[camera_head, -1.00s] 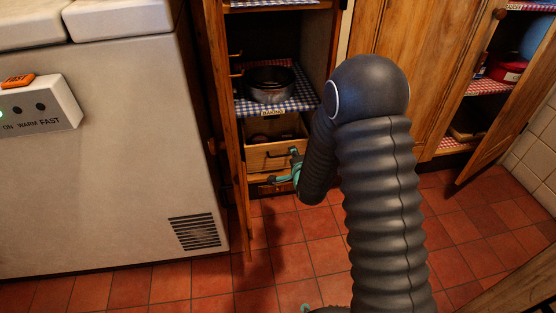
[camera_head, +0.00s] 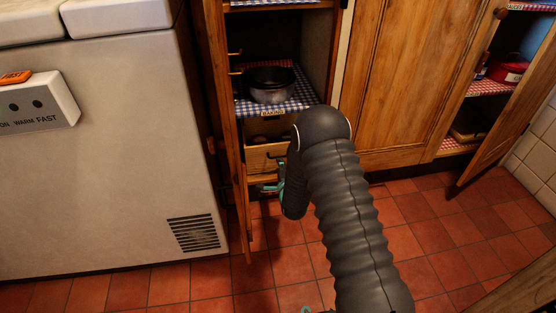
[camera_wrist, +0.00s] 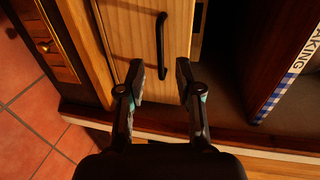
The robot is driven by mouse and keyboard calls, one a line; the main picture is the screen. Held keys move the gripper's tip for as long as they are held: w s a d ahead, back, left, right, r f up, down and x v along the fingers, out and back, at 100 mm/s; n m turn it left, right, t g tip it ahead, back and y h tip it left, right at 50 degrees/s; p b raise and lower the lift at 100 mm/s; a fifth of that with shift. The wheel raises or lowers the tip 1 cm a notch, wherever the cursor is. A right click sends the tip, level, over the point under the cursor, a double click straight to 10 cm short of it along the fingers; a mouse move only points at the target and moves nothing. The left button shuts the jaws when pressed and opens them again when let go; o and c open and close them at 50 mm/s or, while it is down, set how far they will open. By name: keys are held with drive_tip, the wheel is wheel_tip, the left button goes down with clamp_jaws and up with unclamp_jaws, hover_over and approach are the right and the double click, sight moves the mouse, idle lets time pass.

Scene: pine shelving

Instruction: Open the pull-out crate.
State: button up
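The pull-out crate (camera_head: 268,158) is a pale wooden box with a dark bar handle, low in the open cupboard beneath the shelf with the checked cloth. In the wrist view, the crate's front (camera_wrist: 125,38) fills the upper middle, and its black handle (camera_wrist: 161,46) lies just beyond the fingertips, apart from them. My gripper (camera_wrist: 160,82) is open, with nothing between its fingers. In the head view, my gripper (camera_head: 278,184) shows only as a bit of teal low before the crate, mostly hidden by my arm.
A metal pan (camera_head: 271,86) stands on the shelf above, which bears a BAKING label (camera_head: 272,113). An open cupboard door (camera_head: 240,150) stands left of the crate, beside a white chest freezer (camera_head: 110,150). Red floor tiles (camera_head: 290,265) in front are clear.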

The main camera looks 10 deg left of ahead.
drive_tip(key=x, duration=0.6)
drive_tip(key=shift+w, duration=0.15)
clamp_jaws()
